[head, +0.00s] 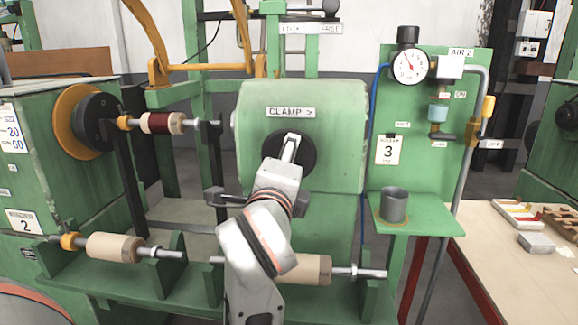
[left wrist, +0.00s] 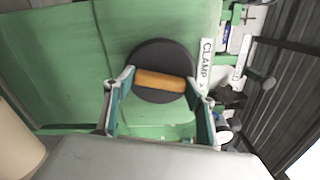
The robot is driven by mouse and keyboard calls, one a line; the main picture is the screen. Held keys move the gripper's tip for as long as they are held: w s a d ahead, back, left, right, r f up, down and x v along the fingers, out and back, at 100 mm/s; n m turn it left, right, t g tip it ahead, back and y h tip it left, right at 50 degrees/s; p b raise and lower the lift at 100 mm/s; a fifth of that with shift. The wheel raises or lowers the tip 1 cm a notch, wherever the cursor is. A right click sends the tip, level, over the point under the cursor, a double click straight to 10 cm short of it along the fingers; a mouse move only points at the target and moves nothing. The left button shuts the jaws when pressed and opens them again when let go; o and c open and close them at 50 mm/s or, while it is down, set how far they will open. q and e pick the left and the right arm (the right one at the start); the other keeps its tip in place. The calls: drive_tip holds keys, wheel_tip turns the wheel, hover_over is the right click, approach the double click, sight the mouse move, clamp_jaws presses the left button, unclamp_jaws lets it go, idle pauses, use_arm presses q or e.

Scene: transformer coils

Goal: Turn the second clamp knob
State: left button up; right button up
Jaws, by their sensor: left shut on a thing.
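The clamp knob is a round black disc (head: 309,153) on the green machine housing (head: 340,150), below a "CLAMP >" label (head: 291,112). In the left wrist view the black disc (left wrist: 150,55) carries an orange-brown bar handle (left wrist: 160,82). My left gripper (head: 290,148) reaches up to the knob from below and hides part of it. In the left wrist view the fingers of my left gripper (left wrist: 160,80) stand at both ends of the handle and are shut on it. My right gripper is not in view.
A gauge (head: 409,65) and a grey cup (head: 394,204) are on a green panel and shelf at right. Coils on shafts lie at left, one dark red (head: 160,123) and one tan (head: 114,247). Another tan coil (head: 308,269) lies low behind my arm.

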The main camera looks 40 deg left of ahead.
use_arm(q)
drive_tip(key=shift+n, duration=1.3)
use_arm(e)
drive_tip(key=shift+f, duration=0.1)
use_arm(q)
drive_tip(key=shift+n, duration=0.3)
drive_tip(key=o, duration=1.1)
drive_tip(key=shift+r, duration=0.1)
